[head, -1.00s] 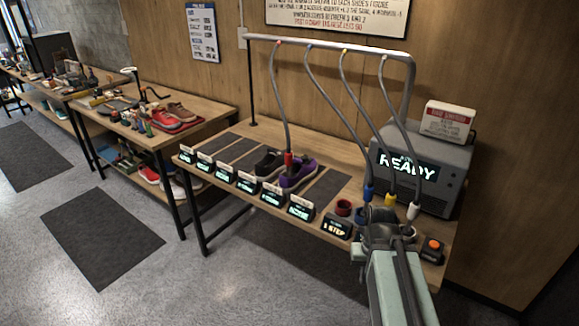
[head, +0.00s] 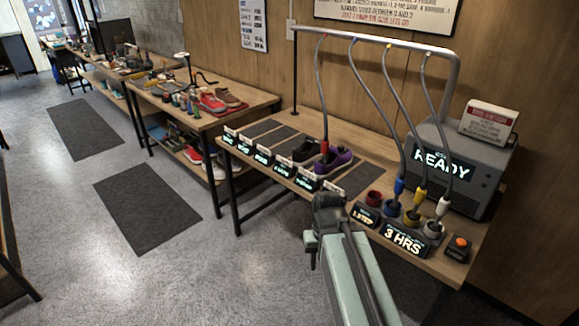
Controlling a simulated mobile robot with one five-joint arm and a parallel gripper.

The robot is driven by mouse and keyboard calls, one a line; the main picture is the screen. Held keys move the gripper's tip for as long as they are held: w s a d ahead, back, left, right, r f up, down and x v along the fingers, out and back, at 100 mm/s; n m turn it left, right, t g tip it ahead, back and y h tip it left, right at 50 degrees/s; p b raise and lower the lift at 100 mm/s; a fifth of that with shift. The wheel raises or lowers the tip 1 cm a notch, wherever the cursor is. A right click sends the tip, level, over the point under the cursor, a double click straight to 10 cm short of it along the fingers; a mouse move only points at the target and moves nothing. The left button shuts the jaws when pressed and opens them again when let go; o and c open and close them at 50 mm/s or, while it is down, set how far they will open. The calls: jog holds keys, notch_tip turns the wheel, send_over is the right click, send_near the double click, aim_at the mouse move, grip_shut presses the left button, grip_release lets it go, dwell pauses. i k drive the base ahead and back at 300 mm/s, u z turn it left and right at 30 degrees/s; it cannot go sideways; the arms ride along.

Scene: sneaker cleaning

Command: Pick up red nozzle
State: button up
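The red nozzle (head: 325,147) hangs at the end of a grey hose from the overhead rail. Its tip is at the opening of the purple shoe (head: 334,160) on the right-hand table; how deep it sits I cannot tell. The red holder cup (head: 374,198) at the table's front looks empty. My gripper (head: 328,202) is in front of the table edge, below the red nozzle in the picture and apart from it. Its fingers are dark and seen from behind, so their opening is unclear.
Blue (head: 399,185), yellow (head: 420,193) and white (head: 442,207) nozzles stand in cups by the grey machine (head: 452,170) reading READY. Lit signs (head: 306,180) line the front edge. A dark shoe (head: 307,151) sits left of the purple one. Floor is clear at left.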

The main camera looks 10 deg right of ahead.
aim_at(324, 143)
jog(key=u, duration=2.15)
jog(key=i, duration=1.95)
jog(key=z, duration=2.65)
jog(key=i, duration=0.95)
jog(key=u, duration=0.1)
